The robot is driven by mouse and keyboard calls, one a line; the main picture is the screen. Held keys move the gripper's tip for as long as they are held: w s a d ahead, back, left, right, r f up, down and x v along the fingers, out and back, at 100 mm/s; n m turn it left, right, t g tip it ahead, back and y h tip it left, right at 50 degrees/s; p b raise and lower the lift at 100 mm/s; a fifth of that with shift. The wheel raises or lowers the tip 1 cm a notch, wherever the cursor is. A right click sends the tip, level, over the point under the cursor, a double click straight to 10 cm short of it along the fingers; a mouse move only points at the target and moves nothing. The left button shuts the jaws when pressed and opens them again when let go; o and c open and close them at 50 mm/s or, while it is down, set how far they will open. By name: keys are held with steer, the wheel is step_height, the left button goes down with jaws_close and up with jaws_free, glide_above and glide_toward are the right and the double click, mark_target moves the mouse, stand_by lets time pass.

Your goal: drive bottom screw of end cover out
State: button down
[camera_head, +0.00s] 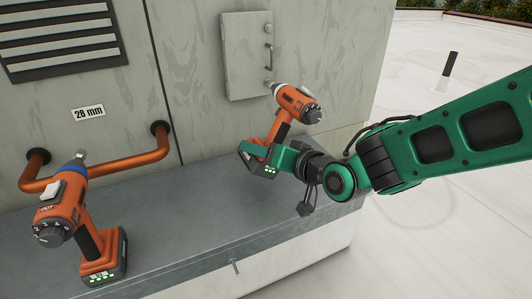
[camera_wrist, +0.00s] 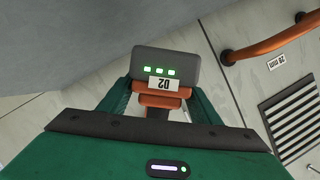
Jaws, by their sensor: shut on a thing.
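The end cover (camera_head: 246,60) is a pale grey panel on the cabinet wall, with a dark handle (camera_head: 269,54) at its right side. A round screw head (camera_head: 268,29) shows near its top right corner. The bottom screw is not seen; the drill's nose covers that corner. My gripper (camera_head: 271,152) is shut on the handle of an orange and black drill (camera_head: 295,104). The drill's nose points at the cover's lower right corner and looks at or very near it; contact cannot be told.
A second orange drill (camera_head: 68,210) with a blue collar stands on the grey ledge (camera_head: 190,225) at left. An orange pipe (camera_head: 120,166) runs along the wall behind it, under a "28 mm" label (camera_head: 89,113). A louvred vent (camera_head: 60,35) is above. The ledge's middle is clear.

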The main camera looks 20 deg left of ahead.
steer(key=shift+w+a+r, duration=0.15)
steer(key=shift+w+a, duration=0.35)
stand_by(1.1)
steer(key=shift+s+d, duration=0.25)
steer(key=shift+d, duration=0.1)
stand_by(1.6)
steer(key=s+d, duration=0.4)
steer(key=d, duration=0.1)
steer(key=shift+s, duration=0.25)
stand_by(1.3)
stand_by(1.0)
